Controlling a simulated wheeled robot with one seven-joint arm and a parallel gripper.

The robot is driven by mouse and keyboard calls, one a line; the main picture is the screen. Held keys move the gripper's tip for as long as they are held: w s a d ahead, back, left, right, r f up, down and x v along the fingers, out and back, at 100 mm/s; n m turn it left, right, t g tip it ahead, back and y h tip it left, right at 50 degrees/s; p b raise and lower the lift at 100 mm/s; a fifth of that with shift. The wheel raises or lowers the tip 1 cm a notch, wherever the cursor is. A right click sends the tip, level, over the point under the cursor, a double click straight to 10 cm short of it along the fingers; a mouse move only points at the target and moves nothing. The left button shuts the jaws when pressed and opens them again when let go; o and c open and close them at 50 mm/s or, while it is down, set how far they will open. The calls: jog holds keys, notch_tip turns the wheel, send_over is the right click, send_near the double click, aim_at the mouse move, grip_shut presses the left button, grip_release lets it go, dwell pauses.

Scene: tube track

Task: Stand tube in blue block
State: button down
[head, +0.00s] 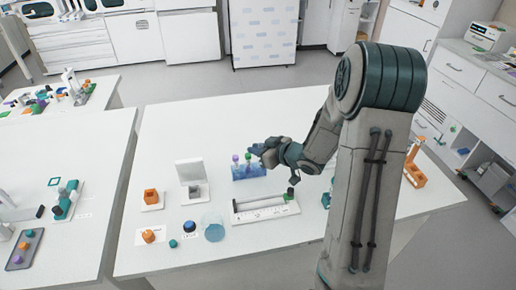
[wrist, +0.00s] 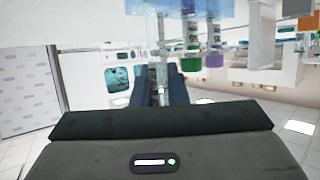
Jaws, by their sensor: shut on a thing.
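The blue block (head: 250,174) is a translucent blue rack near the middle of the white table. A purple-capped tube (head: 235,158) and a green-capped tube (head: 248,157) stand upright in it. The wrist view appears upside down, with the green cap (wrist: 192,47) and purple cap (wrist: 213,61) pointing down. My gripper (head: 258,150) is at the block's right side, beside the green-capped tube. It is shut on a clear tube (wrist: 161,70) that runs lengthwise between the fingers. The fingers hide its cap, and I cannot tell whether its lower end is in the block.
A white long rack (head: 262,212) with a green-topped piece (head: 290,194) lies in front. My arm covers the table's right part.

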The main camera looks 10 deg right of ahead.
jog(key=shift+f, duration=0.3)
jog(key=shift+f, duration=0.15)
jog(key=c, duration=1.3)
grip_release()
jog(key=shift+c, duration=0.2)
jog(key=b+v, duration=0.1)
jog(key=v, duration=1.3)
jog(key=shift+w, duration=0.15)
